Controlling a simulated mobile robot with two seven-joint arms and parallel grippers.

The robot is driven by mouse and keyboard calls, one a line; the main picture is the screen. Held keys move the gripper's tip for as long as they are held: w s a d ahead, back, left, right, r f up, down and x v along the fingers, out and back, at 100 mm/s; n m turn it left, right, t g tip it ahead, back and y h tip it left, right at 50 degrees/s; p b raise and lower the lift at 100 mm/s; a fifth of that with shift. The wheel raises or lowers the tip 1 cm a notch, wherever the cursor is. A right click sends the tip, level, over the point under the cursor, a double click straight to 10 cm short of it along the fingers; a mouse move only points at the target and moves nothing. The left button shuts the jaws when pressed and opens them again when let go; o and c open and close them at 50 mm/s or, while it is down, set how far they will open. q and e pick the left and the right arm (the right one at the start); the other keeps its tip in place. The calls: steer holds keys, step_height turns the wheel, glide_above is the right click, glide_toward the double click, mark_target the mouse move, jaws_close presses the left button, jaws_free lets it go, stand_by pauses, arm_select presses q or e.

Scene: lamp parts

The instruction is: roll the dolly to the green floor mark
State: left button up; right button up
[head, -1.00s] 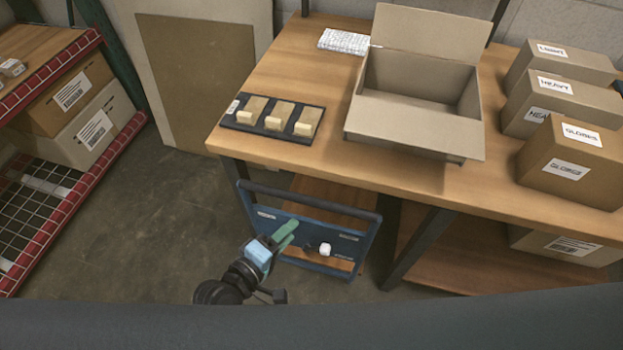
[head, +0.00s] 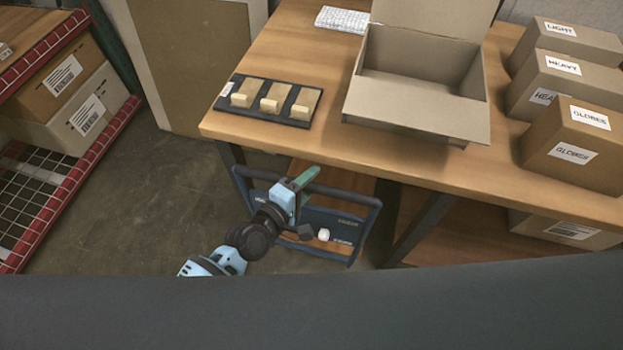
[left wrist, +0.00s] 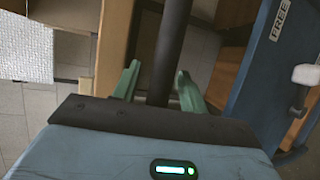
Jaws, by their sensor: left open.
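The dolly (head: 342,213) stands on the floor in front of the workbench. It shows a blue upright panel with a white knob (head: 323,234) and a dark handle bar (head: 350,194) on top. My left gripper (head: 305,176) is at this bar with its green fingers open. In the left wrist view the dark bar (left wrist: 173,40) runs between the open fingertips (left wrist: 156,76), one on each side. A label reading FREE (left wrist: 283,20) shows on the blue panel there. The green floor mark is not in view. My right gripper is not in view.
The wooden workbench (head: 370,158) holds an open carton (head: 420,80), a black tray (head: 235,107) with wooden blocks, and labelled boxes (head: 570,150). A red-edged rack (head: 70,190) stands at the left. Bare concrete floor (head: 150,190) lies between rack and bench.

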arm_select(q)
steer(key=shift+w+d, duration=0.35)
steer(key=shift+w, duration=0.05)
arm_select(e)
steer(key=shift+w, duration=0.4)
arm_select(q)
jaws_close()
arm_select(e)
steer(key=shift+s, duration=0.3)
arm_select(q)
steer(key=shift+s+f, duration=0.1)
